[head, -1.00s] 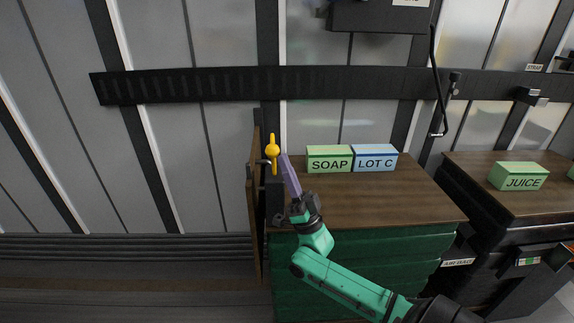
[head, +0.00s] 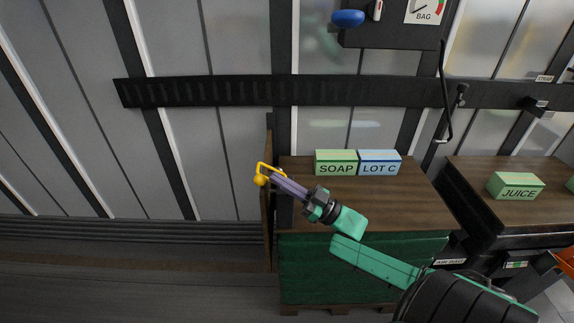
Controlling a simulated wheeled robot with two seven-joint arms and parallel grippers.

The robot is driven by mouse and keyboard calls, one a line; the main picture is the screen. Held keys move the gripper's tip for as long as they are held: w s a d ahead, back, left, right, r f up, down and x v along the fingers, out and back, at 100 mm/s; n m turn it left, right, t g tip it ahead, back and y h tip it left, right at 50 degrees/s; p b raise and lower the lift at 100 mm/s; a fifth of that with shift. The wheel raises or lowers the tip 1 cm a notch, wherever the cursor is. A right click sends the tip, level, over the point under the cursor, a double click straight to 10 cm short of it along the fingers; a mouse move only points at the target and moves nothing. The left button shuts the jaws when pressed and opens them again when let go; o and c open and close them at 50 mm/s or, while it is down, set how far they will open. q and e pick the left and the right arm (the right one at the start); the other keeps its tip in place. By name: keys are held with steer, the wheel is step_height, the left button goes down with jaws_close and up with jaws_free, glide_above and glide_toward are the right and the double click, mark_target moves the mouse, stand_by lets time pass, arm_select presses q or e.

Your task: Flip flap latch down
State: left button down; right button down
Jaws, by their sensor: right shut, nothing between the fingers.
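The yellow flap latch (head: 261,173) is on the upper edge of the dark board at the left end of the wooden stack. Its thin bar bends at the top, and its round knob hangs at the lower left. My right gripper (head: 275,180) is shut with nothing in it. Its purple fingers reach in from the right, and their tips are at the latch beside the knob. I cannot tell whether they touch it. My left gripper is out of view.
A JUICE box (head: 515,186) stands on another stack at right. A dark rail (head: 200,91) crosses the wall behind. The floor at left is clear.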

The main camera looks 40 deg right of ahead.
steer(key=g+h+p, duration=0.1)
steer(key=p, duration=0.2)
steer(key=w+a+n+g+h+p, duration=0.1)
steer(key=g+p, duration=0.1)
steer(key=p, duration=0.1)
steer(key=a+n+g+p, duration=0.1)
steer(key=g+p, duration=0.1)
steer(key=p, duration=0.1)
steer(key=shift+w+f+h, duration=0.25)
steer(key=shift+w+h, duration=0.05)
steer(key=shift+h, duration=0.1)
steer(key=shift+w+a+f+n+g+h+p, duration=0.2)
steer(key=shift+f+g+h+p, duration=0.15)
steer(key=shift+f+p, duration=0.15)
steer(key=shift+w+a+f+n+g+h+p, duration=0.15)
steer(key=shift+f+n+g+h+p, duration=0.1)
steer(key=shift+f+g+p, duration=0.25)
steer(key=shift+s, duration=0.1)
